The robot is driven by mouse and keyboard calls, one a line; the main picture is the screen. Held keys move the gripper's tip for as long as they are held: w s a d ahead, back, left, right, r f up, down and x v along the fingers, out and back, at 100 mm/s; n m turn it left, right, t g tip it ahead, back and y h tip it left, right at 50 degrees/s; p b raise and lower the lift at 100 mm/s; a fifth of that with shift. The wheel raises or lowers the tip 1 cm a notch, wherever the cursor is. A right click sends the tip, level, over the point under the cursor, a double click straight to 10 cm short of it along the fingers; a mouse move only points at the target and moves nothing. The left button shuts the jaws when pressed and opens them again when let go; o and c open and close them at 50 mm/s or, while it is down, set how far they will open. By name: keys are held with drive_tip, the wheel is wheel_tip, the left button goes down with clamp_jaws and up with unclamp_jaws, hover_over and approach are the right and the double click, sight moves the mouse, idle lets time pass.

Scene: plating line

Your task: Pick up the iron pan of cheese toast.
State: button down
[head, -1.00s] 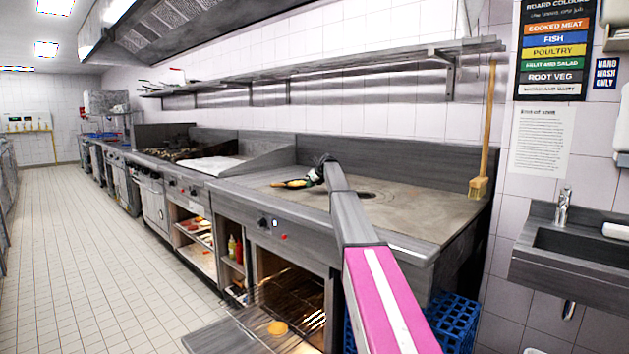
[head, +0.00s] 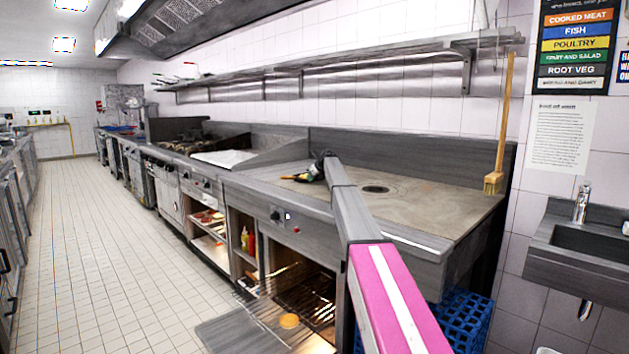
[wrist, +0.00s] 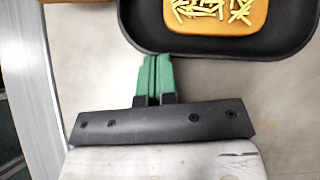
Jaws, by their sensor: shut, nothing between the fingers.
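The black iron pan (wrist: 270,47) fills the top right of the wrist view. In it lies a golden slice of cheese toast (wrist: 232,22) with pale shreds on top. My gripper (wrist: 154,58) has green fingers pressed together, holding nothing. The fingertips point at the pan's near left rim; I cannot tell whether they touch it. In the head view my gripper (head: 316,172) is low over the griddle, and the pan (head: 290,177) shows as a small dark shape just left of it, partly hidden by my arm.
The griddle top (head: 425,200) is mostly bare, with a dark round patch right of my arm. A brown item (wrist: 75,1) shows at the wrist view's top left edge. A long shelf (head: 330,65) hangs above. A broom (head: 499,135) stands upright at the right end.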

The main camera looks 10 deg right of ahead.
drive_tip(key=shift+w+a, duration=0.4)
drive_tip(key=shift+w, duration=0.2)
drive_tip(key=shift+w+a, duration=0.4)
drive_tip(key=shift+w, duration=0.2)
drive_tip(key=shift+s, duration=0.15)
